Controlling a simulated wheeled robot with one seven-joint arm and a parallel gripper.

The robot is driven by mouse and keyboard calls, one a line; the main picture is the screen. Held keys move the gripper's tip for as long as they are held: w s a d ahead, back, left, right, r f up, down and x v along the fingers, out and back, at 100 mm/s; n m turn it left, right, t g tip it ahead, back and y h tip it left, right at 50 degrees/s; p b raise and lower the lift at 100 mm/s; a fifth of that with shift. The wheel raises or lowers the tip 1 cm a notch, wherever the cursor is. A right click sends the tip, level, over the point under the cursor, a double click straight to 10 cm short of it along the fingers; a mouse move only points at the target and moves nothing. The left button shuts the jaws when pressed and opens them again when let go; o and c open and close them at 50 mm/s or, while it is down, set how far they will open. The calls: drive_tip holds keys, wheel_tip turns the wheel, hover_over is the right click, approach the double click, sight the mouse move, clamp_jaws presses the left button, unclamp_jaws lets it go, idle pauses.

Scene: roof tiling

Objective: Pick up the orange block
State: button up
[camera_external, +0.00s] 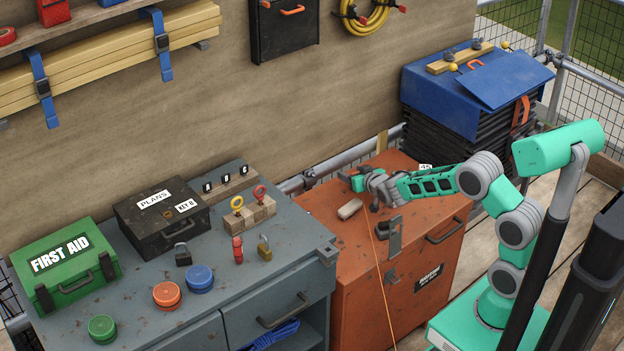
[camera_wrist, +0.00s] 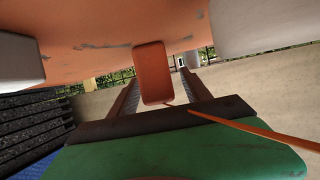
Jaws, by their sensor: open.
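In the wrist view, the orange block (camera_wrist: 152,72) is an upright rounded bar in the middle, in front of the orange surface. My gripper (camera_wrist: 160,84) is open, its two dark fingers reaching either side of the block's lower part. A gap shows on the right; the left finger looks close, and contact cannot be told. In the external view, my gripper (camera_external: 352,180) is low over the orange cabinet (camera_external: 405,285), near its back left part. I cannot make out the orange block there; the arm may hide it.
A beige block (camera_external: 350,208) lies on the cabinet just in front of my gripper. A thin orange cord (camera_external: 382,275) hangs down the cabinet's front. A grey bench (camera_external: 135,305) with locks and jars stands left. Black crates (camera_external: 455,125) under a blue cover stand behind right.

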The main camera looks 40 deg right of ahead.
drive_tip(key=shift+c, duration=0.2)
clamp_jaws()
idle(0.3)
drive_tip(key=shift+r, duration=0.1)
